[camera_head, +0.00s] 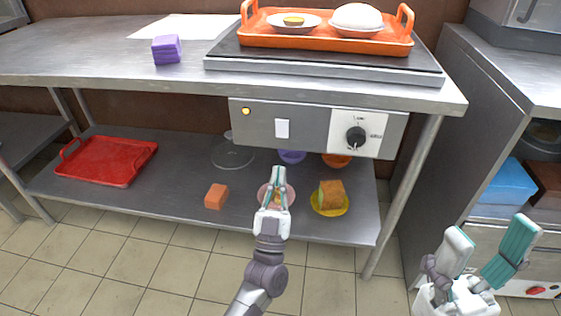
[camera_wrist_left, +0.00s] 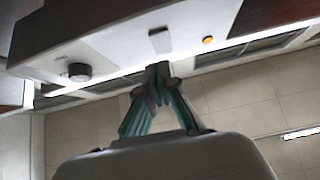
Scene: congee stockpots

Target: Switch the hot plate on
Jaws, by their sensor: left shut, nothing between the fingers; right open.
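The hot plate (camera_head: 330,66) is a dark slab on the steel table, with an orange tray (camera_head: 330,40) on it. Its control panel (camera_head: 305,120) hangs under the table's front edge. The panel has an amber light (camera_head: 246,111), a small white switch (camera_head: 282,128) and a black knob (camera_head: 355,138). My left gripper (camera_head: 277,172) is shut and empty, just below the switch in the head view. In the left wrist view its fingertips (camera_wrist_left: 160,72) are close to the switch (camera_wrist_left: 160,40); I cannot tell whether they touch the panel. My right gripper (camera_head: 492,236) is open and empty at the lower right.
The tray carries a plate with food and a white dome. A purple block (camera_head: 166,49) lies on the table. The lower shelf holds a red tray (camera_head: 106,160), an orange block (camera_head: 216,196) and several dishes. A steel cabinet (camera_head: 500,95) stands to the right.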

